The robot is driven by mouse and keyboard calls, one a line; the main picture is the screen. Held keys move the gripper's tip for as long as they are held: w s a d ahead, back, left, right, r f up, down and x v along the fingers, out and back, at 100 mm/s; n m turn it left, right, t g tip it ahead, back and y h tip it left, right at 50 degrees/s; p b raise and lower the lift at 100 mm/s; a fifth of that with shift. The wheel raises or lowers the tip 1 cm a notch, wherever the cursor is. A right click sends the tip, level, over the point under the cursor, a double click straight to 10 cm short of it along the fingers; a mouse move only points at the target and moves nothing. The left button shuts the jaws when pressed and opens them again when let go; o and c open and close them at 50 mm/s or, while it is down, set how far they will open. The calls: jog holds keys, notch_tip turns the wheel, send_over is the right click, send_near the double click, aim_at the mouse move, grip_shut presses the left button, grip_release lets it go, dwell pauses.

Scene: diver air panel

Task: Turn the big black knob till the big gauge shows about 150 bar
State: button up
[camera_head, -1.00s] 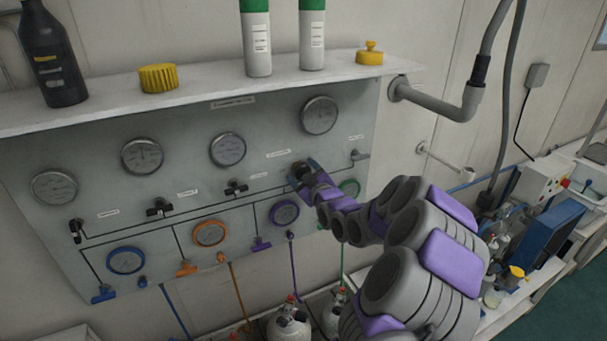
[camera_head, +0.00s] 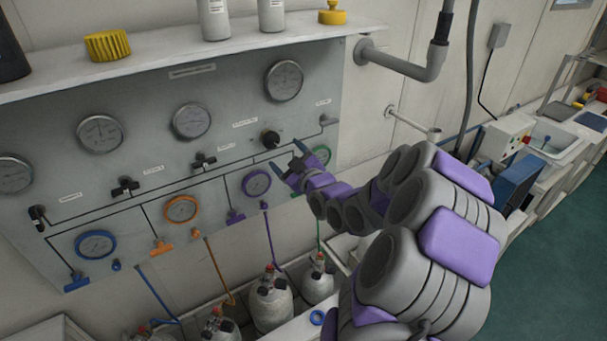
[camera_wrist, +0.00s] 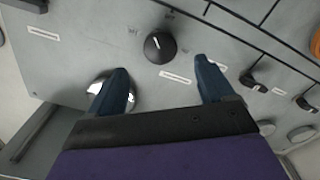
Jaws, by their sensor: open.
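The big black knob (camera_head: 270,139) sits on the grey panel, below the big gauge (camera_head: 284,80). The gauge's needle and numbers are too small to read. My gripper (camera_head: 288,157) is open and empty, just below and right of the knob and apart from it. In the wrist view the knob (camera_wrist: 159,47) shows a white mark on its face, and lies beyond the gap between my two blue fingertips (camera_wrist: 163,74). The gauge (camera_wrist: 101,90) appears there as a shiny rim partly hidden by the left finger.
Small black valves (camera_head: 125,187) and several other gauges (camera_head: 100,133) fill the panel's left. A shelf (camera_head: 160,70) with bottles and yellow caps runs above. A grey pipe (camera_head: 410,66) juts out at upper right. Cylinders (camera_head: 270,302) stand below.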

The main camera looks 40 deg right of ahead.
jog(key=b+v, duration=0.8)
jog(key=b, duration=0.1)
dwell(0.5)
jog(key=shift+w+f, duration=0.1)
